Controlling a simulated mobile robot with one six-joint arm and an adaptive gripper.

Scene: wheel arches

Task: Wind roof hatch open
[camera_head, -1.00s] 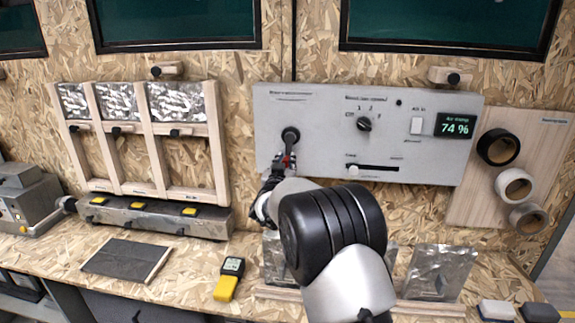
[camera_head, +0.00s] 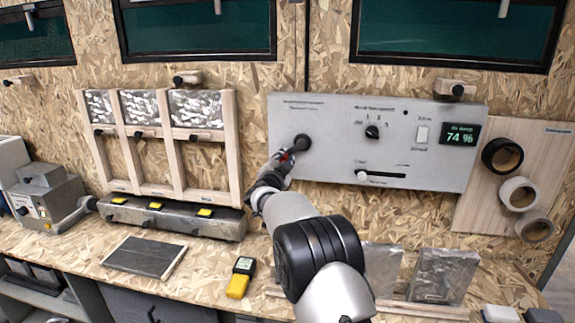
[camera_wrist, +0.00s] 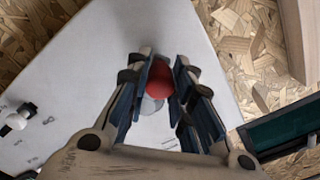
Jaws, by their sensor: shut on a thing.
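A grey wall panel (camera_head: 335,165) carries a black crank hub (camera_head: 302,142) at its left. The crank's red knob (camera_wrist: 160,80) sits between my fingers in the wrist view. My gripper (camera_head: 284,157) is shut on this knob, just below and left of the hub; it also shows in the wrist view (camera_wrist: 160,85). The fingers and arm hide much of the crank arm. The panel display (camera_head: 459,134) reads 74 %. The roof hatch itself cannot be made out for certain.
The panel also has a rotary dial (camera_head: 373,132), a white switch (camera_head: 421,134) and a slider (camera_head: 363,177). A wooden frame (camera_head: 231,150) stands left of my gripper. A yellow meter (camera_head: 238,285) and silvery packs (camera_head: 440,275) lie or stand on the bench below.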

